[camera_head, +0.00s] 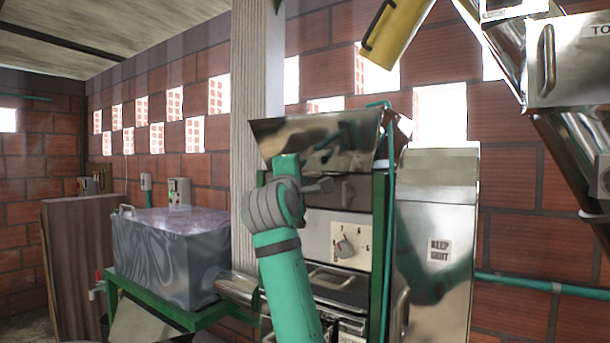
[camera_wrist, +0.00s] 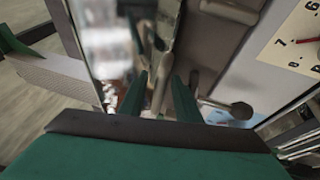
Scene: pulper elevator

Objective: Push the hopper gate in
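The shiny metal hopper (camera_head: 315,132) sits on top of the machine in the head view. The knob (camera_wrist: 241,110) also shows in the wrist view, right of my gripper. The gate plate itself I cannot make out clearly.
A dial panel (camera_head: 347,246) is below the hopper. A tall metal cabinet (camera_head: 437,230) stands to the right and a green pipe (camera_head: 388,200) runs beside the hopper. A grey tank (camera_head: 170,255) is at left. A yellow chute (camera_head: 398,32) hangs above.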

